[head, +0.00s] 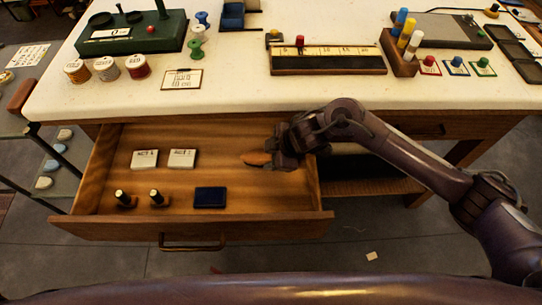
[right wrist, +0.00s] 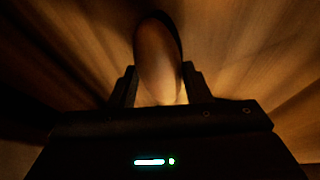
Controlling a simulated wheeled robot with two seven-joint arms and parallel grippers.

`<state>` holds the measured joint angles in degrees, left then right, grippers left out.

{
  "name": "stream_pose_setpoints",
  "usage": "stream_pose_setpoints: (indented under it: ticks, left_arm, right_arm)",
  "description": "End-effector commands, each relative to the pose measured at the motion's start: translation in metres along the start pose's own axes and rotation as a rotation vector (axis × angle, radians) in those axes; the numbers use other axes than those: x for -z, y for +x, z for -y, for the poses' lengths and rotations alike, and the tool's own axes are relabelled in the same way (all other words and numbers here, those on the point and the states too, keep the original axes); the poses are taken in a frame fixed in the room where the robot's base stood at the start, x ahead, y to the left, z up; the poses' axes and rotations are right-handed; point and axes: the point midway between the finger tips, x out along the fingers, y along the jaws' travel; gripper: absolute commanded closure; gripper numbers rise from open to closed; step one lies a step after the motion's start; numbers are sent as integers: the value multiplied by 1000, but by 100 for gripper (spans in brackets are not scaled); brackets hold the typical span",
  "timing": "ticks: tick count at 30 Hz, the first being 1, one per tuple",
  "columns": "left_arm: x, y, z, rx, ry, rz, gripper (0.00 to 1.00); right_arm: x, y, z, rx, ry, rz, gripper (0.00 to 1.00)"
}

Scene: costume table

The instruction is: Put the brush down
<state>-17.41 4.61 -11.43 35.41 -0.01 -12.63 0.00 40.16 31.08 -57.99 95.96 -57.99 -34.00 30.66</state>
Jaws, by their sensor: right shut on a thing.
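My right gripper (head: 271,160) is inside the right part of the open wooden drawer (head: 230,182). It is shut on a brown, rounded wooden thing, the brush (head: 256,158), which points left in the head view. In the right wrist view the brush (right wrist: 157,62) shows as a smooth oval between the two fingers (right wrist: 158,88), with wood grain behind it. Its bristles are not visible, and I cannot tell whether it touches the drawer floor. My left gripper is not in view.
The drawer holds two white labelled boxes (head: 181,158), two small dark stamps (head: 156,198) and a dark blue pad (head: 210,197). Its floor is bare around the middle. The white tabletop (head: 235,80) above holds thread spools (head: 137,67), a ruler box (head: 327,61) and several coloured pieces.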

Motion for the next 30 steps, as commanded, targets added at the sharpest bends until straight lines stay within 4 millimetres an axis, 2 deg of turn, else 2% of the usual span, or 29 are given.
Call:
stream_pose_setpoints:
  ticks: [3, 14, 15, 20, 30]
  left_arm:
    - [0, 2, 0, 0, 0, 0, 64]
    - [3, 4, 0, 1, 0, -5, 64]
    - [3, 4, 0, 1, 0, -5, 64]
    - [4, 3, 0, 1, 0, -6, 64]
    - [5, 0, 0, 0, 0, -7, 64]
  right_arm:
    - [-4, 9, 3, -1, 0, 0, 74]
    - [-6, 12, 4, -2, -1, 0, 74]
    - [-6, 13, 4, -1, -1, 0, 55]
    - [-6, 12, 4, -1, -1, 0, 34]
    - [-4, 8, 2, -3, -1, 0, 34]
